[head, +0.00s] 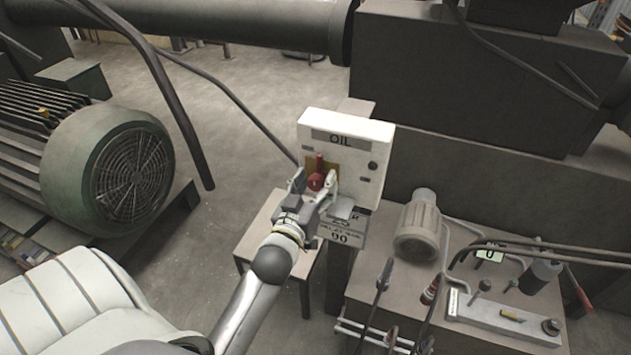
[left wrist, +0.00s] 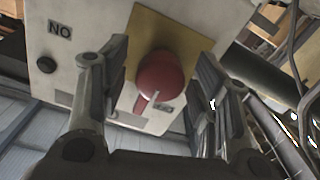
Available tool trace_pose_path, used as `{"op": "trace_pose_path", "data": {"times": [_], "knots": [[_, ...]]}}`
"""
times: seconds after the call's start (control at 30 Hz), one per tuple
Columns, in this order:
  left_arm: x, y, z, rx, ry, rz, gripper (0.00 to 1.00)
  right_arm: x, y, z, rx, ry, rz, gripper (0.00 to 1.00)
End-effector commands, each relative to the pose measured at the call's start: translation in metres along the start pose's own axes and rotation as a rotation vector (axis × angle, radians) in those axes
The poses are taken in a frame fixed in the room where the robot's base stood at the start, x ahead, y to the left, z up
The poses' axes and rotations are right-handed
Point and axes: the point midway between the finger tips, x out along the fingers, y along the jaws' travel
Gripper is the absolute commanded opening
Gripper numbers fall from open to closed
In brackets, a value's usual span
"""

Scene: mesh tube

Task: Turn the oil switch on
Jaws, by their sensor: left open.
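The oil switch box (head: 372,134) is a white panel labelled OIL, standing in the middle of the head view. Its red rotary knob (head: 316,181) sits on a yellow-brown plate (head: 333,168), with the red handle pointing up in the head view. My left gripper (head: 315,186) is in front of the box with its fingers on both sides of the knob. In the left wrist view the red knob (left wrist: 160,76) lies between the two open fingers of the left gripper (left wrist: 160,82), with gaps beside it. My right gripper is not in view.
A small table (head: 262,236) stands below the box. A large green motor (head: 125,172) is at left. A machine unit with a small grey motor (head: 418,226), cables and levers is at lower right. A dark hanging cable (head: 175,105) is left of the box.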

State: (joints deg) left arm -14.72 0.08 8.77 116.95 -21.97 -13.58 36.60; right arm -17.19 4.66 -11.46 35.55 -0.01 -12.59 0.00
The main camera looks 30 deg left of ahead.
Motion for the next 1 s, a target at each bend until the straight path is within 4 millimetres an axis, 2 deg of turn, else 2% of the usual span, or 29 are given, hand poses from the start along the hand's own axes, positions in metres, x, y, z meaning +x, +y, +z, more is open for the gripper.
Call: {"op": "trace_pose_path", "data": {"times": [0.27,0.6,1.0], "knots": [[0.001,0.0001,0.0,0.0,0.0,0.0,0.55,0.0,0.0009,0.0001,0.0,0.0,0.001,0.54],[0.0008,0.0002,0.0001,0.0,0.0,0.0,0.11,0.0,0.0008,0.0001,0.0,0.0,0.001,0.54],[0.0009,0.0003,-0.0008,0.079,-0.001,-0.001,0.1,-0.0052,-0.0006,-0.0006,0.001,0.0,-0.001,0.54]]}}
